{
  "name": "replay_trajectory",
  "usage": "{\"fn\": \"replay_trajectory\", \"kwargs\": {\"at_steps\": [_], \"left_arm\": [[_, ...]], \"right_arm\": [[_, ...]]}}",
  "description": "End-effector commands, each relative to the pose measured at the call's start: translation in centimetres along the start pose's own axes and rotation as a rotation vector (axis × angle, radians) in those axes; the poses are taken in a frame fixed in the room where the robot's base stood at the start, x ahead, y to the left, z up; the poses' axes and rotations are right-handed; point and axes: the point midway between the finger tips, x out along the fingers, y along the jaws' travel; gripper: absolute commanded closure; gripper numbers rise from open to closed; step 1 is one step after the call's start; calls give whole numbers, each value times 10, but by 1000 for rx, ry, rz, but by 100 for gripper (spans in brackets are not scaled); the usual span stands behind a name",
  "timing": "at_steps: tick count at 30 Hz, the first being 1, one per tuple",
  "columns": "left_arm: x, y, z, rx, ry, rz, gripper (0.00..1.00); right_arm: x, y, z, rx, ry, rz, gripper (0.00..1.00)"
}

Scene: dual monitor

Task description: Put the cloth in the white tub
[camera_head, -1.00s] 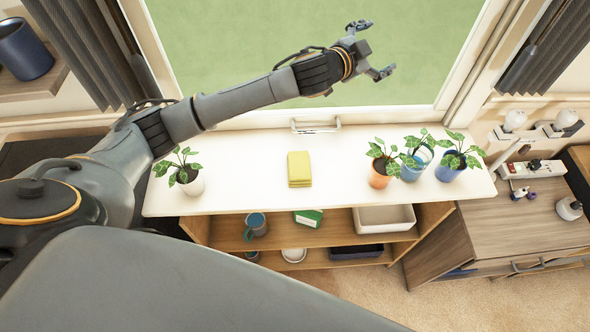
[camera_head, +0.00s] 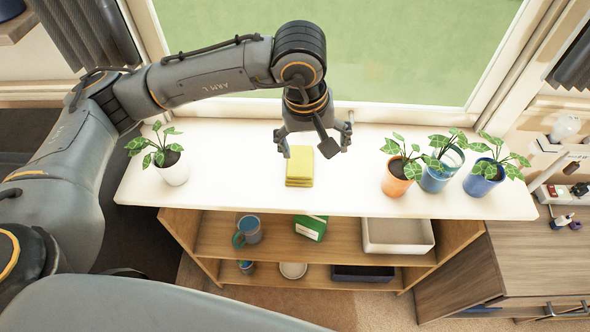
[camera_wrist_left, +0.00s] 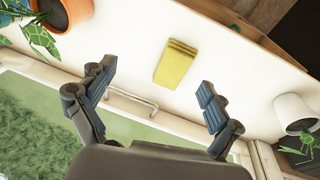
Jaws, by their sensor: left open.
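The cloth is a folded yellow stack (camera_head: 299,167) lying on the white top of the shelf unit. It also shows in the left wrist view (camera_wrist_left: 176,64), ahead of the fingers and between them. My left gripper (camera_head: 314,150) is open and empty, pointing down just behind and above the cloth, apart from it. It also shows in the left wrist view (camera_wrist_left: 152,92) with its fingers spread wide. A white tub (camera_head: 398,247) with a greyish inside sits on the upper shelf below the top, at the right. My right gripper is not in view.
Plants in orange (camera_head: 397,180), light blue (camera_head: 437,174) and dark blue (camera_head: 480,182) pots stand right of the cloth; one in a white pot (camera_head: 173,170) stands left. A mug (camera_head: 248,230) and green box (camera_head: 312,228) share the tub's shelf. A window is behind.

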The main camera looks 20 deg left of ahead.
Motion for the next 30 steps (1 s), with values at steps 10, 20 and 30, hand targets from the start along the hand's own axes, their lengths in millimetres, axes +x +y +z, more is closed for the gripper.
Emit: {"fn": "replay_trajectory", "kwargs": {"at_steps": [10,20,30], "left_arm": [[22,-31,-27,102,129,-136,9],[76,-36,-35,101,130,-131,9],[109,-37,-44,100,127,-133,9]], "right_arm": [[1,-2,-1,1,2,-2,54],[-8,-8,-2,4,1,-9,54],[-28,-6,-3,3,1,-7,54]]}}
